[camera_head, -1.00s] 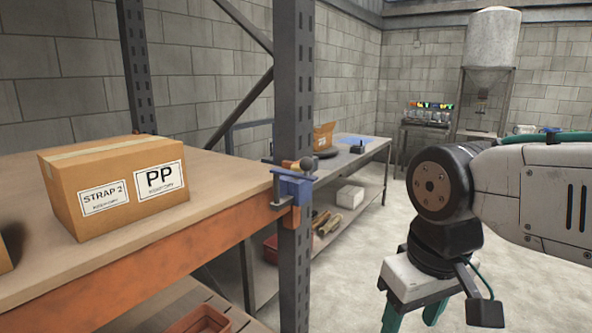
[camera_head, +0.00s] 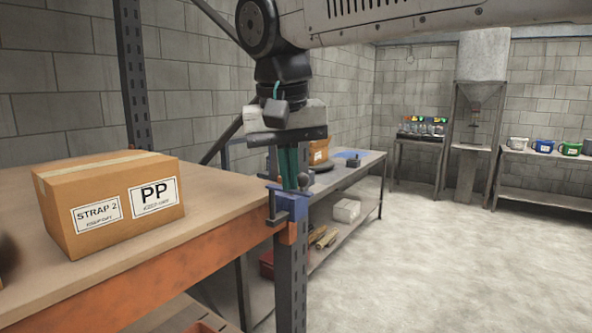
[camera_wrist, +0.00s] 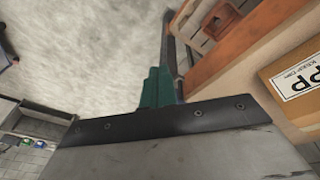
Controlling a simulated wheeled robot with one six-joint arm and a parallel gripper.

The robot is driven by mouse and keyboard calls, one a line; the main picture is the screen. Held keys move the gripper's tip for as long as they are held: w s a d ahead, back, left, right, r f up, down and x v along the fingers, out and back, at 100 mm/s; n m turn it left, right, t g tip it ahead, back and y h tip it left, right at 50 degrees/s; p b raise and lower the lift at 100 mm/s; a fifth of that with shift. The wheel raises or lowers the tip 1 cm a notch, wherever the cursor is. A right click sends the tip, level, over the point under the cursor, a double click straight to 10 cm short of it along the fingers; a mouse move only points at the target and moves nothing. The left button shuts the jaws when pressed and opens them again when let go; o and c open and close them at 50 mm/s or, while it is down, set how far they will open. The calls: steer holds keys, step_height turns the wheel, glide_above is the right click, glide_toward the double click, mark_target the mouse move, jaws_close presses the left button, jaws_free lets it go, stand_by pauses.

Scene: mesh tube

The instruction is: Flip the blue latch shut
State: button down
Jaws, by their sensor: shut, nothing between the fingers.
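The blue latch (camera_head: 291,206) sits on the grey upright post at the corner of the orange-edged workbench. My gripper (camera_head: 289,186) points down with its green fingers shut and empty, directly above the latch or just in front of it in the head view. I cannot tell whether the fingertips touch it. The fingers and gripper body hide the latch's upper part. In the wrist view the shut green fingers (camera_wrist: 157,88) show beside the dark post (camera_wrist: 170,50). The latch cannot be made out there.
A cardboard box (camera_head: 100,205) labelled PP stands on the wooden workbench (camera_head: 215,190). The grey post (camera_head: 291,285) runs down below the latch. A second bench (camera_head: 350,175) stands behind. The floor (camera_head: 450,265) to the right is clear.

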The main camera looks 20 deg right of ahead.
step_height(320, 180, up, 8)
steer(key=w+m, duration=0.2)
steer(key=m, duration=0.4)
steer(key=shift+a+r+t+h, duration=0.25)
steer(key=shift+a+t+h, duration=0.05)
steer(key=shift+h, duration=0.1)
steer(key=shift+w+f, duration=0.1)
steer(key=w+d+f, duration=0.2)
steer(key=f, duration=0.3)
steer(key=w+d+f, duration=0.2)
steer(key=w+f, duration=0.1)
steer(key=f, duration=0.2)
steer(key=shift+w+d, duration=0.15)
steer(key=shift+d, duration=0.1)
